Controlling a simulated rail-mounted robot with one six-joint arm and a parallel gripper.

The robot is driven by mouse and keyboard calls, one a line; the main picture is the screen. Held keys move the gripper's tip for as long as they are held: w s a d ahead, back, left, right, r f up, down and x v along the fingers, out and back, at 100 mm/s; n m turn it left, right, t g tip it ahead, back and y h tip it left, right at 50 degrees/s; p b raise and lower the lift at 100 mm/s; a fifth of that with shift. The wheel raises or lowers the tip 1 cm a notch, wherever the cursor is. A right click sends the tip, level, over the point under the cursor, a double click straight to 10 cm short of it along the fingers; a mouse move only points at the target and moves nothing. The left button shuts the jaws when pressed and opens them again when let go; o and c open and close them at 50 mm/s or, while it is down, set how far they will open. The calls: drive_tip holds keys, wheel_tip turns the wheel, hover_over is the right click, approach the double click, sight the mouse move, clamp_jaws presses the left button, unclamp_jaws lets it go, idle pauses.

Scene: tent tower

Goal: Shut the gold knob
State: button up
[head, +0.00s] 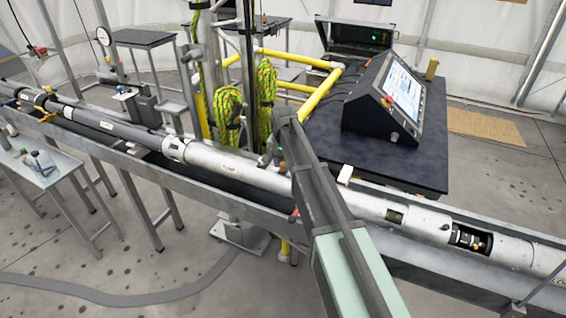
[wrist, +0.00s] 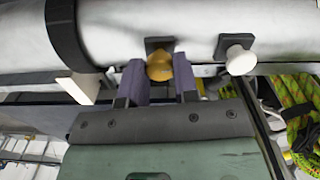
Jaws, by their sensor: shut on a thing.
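The gold knob (wrist: 159,66) sits on a dark square mount on the side of the pale metal tube (wrist: 205,22) in the wrist view. My gripper (wrist: 158,72) has its two purple fingers on either side of the knob, shut on it. In the head view the tube (head: 233,165) runs across the picture in a long metal trough. My arm crosses in front of the tube there, and I cannot make out the gold knob in that view.
A white knob (wrist: 240,58) stands on the tube just right of the gold one. A white block (wrist: 78,88) is to the left. Coiled yellow-green rope (head: 229,108) hangs behind the tube. A console (head: 385,100) stands on a dark table at the right.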

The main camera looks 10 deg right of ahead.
sight(283, 164)
drive_tip(key=m, duration=0.3)
drive_tip(key=shift+m, duration=0.3)
idle(0.3)
drive_tip(key=o, duration=0.9)
drive_tip(key=shift+o, duration=0.2)
wheel_tip(283, 164, up, 11)
drive_tip(key=p, duration=1)
drive_tip(key=shift+p, duration=0.4)
drive_tip(key=shift+f, duration=0.1)
